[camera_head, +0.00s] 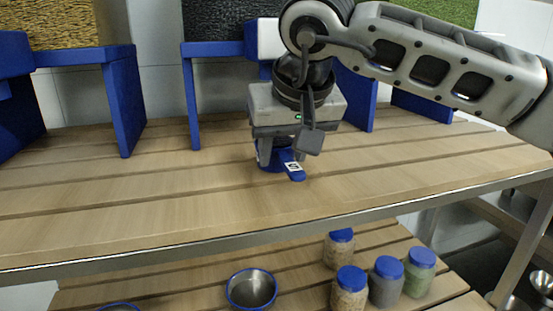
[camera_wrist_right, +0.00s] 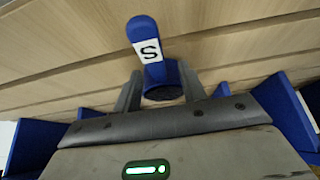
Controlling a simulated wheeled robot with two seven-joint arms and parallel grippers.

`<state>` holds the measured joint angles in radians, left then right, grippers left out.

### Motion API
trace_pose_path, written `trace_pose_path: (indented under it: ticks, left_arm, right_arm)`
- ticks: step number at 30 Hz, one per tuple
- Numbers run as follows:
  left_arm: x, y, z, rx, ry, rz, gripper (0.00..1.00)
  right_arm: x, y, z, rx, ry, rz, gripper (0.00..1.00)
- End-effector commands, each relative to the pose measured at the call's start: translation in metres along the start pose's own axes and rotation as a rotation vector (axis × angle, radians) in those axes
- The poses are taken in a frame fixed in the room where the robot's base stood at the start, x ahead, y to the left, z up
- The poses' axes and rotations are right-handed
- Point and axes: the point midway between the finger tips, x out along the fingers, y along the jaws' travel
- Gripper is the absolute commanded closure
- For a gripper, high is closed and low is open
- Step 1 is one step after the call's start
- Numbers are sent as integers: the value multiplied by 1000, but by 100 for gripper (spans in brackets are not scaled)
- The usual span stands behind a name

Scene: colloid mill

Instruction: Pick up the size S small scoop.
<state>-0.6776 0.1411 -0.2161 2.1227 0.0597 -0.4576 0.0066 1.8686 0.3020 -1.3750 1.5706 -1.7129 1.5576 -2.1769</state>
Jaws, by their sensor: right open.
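The size S small scoop (camera_head: 291,171) is blue with a white label marked S and lies on the slatted wooden table (camera_head: 180,190). In the right wrist view the scoop (camera_wrist_right: 149,50) has its handle pointing away from my gripper and its round dark-looking cup close to the fingers. My right gripper (camera_head: 275,152) is over the scoop in the head view, partly hiding its cup. In the wrist view my right gripper (camera_wrist_right: 160,88) is open, with one finger on each side of the cup. Contact cannot be told. My left gripper does not show.
Blue stands (camera_head: 122,100) with grain-filled bins (camera_head: 62,24) line the back of the table. A lower shelf holds a metal bowl with a blue rim (camera_head: 251,289) and several blue-lidded jars (camera_head: 387,281). The table's front and left are clear.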

Motion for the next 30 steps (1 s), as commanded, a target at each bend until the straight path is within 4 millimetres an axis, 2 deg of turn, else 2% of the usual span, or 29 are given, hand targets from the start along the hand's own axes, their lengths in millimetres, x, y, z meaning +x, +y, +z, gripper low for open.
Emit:
trace_pose_path:
  ticks: [4, 5, 6, 9, 20, 26, 30]
  left_arm:
    - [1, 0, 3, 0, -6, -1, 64]
    - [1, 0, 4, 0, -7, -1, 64]
    - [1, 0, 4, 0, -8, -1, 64]
    - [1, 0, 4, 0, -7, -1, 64]
    - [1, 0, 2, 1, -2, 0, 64]
    - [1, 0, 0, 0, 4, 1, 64]
    - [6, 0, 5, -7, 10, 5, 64]
  right_arm:
    - [0, 0, 0, 0, 1, 0, 59]
    - [0, 0, 0, 0, 1, 0, 64]
    - [0, 0, 0, 0, 1, 0, 75]
    - [-1, 0, 0, 0, 1, 0, 100]
    - [-2, 0, -2, 0, 3, 0, 100]
    - [-15, 0, -9, 2, 6, 1, 100]
    - [-25, 1, 16, -4, 6, 1, 100]
